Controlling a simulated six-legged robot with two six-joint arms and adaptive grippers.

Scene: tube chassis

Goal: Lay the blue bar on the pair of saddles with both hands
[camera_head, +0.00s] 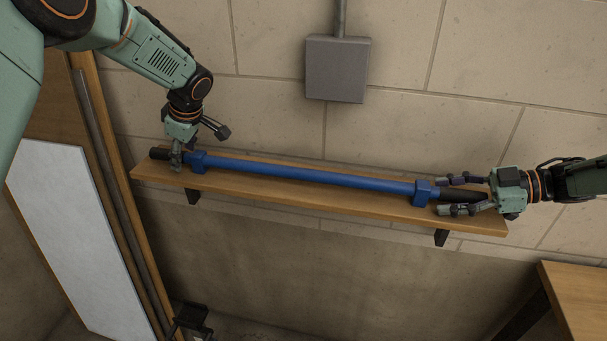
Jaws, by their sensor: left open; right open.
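The blue bar (310,177) lies lengthwise along a wooden wall shelf (340,200), with dark ends. A blue block sits near each end, the left block (199,161) and the right block (424,193). I cannot tell whether these blocks are the saddles or collars on the bar. My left gripper (177,157) is open and points down at the bar's left dark end, just outside the left block. My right gripper (451,195) is open, coming from the right, with its fingers on either side of the right dark end. Contact is unclear at both.
A grey box (337,69) with a conduit hangs on the block wall above the shelf. A wooden frame with a pale panel (75,230) stands at the left. A wooden tabletop (580,295) is at the lower right. The space below the shelf looks open.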

